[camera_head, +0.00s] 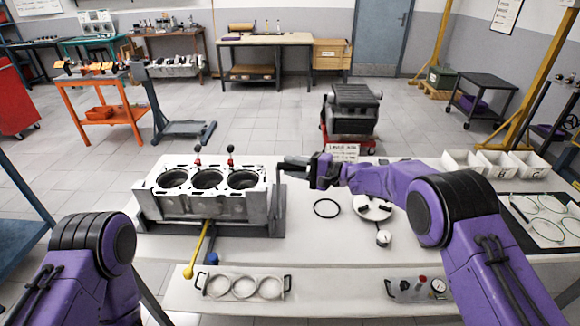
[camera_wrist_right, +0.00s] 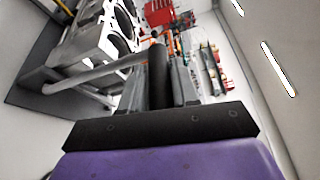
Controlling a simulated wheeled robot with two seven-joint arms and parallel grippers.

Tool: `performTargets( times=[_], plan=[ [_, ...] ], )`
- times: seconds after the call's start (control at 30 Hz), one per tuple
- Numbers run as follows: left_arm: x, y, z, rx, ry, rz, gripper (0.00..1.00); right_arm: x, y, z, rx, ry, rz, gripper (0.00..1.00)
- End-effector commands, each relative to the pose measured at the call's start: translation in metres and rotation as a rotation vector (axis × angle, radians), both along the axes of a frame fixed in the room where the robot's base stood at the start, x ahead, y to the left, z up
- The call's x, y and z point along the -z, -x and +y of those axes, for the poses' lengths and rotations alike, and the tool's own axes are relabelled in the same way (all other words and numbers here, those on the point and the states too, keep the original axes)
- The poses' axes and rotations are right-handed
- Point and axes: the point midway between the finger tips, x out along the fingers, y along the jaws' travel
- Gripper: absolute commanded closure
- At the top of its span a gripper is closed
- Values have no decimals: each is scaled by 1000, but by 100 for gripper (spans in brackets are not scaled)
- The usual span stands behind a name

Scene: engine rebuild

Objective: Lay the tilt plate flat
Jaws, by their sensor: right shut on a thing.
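The engine block (camera_head: 205,195), light grey with large round bores, stands on the bench at the left of the head view. A grey support, which seems to be the tilt plate (camera_head: 278,212), shows at its right end. Its exact tilt I cannot tell. In the right wrist view a grey bar (camera_wrist_right: 97,74) runs beside the block (camera_wrist_right: 98,42) to a dark round handle (camera_wrist_right: 158,78). My right gripper (camera_head: 306,170) is shut on this handle, to the right of the block. The gripper fingers also show in the wrist view (camera_wrist_right: 158,90). My left gripper is out of view; only my left arm shows.
A yellow-ended lever (camera_head: 197,252) and a blue knob (camera_head: 212,258) stick out in front of the block. A black ring (camera_head: 327,208), a ring tray (camera_head: 242,287) and a gauge panel (camera_head: 418,288) lie on the bench. White bins (camera_head: 462,162) stand at right.

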Motion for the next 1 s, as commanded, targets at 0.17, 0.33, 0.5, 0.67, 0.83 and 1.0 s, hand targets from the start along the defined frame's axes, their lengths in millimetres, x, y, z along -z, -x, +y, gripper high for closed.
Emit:
performTargets(
  times=[0.17, 0.33, 0.5, 0.67, 0.83, 1.0],
  plan=[
    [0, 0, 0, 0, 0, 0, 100, -5, -2, -2, 5, -4, -7, 100],
    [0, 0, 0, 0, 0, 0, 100, -6, -3, -2, 5, -6, -9, 100],
    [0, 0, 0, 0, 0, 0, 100, -6, -3, -2, 5, -5, -8, 49],
    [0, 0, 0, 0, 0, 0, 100, -4, -2, -1, 4, -3, -6, 49],
    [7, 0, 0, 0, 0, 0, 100, -2, 3, -15, 6, -2, -4, 49],
    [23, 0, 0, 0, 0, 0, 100, -3, 21, -51, 8, -4, -5, 49]
  ],
)
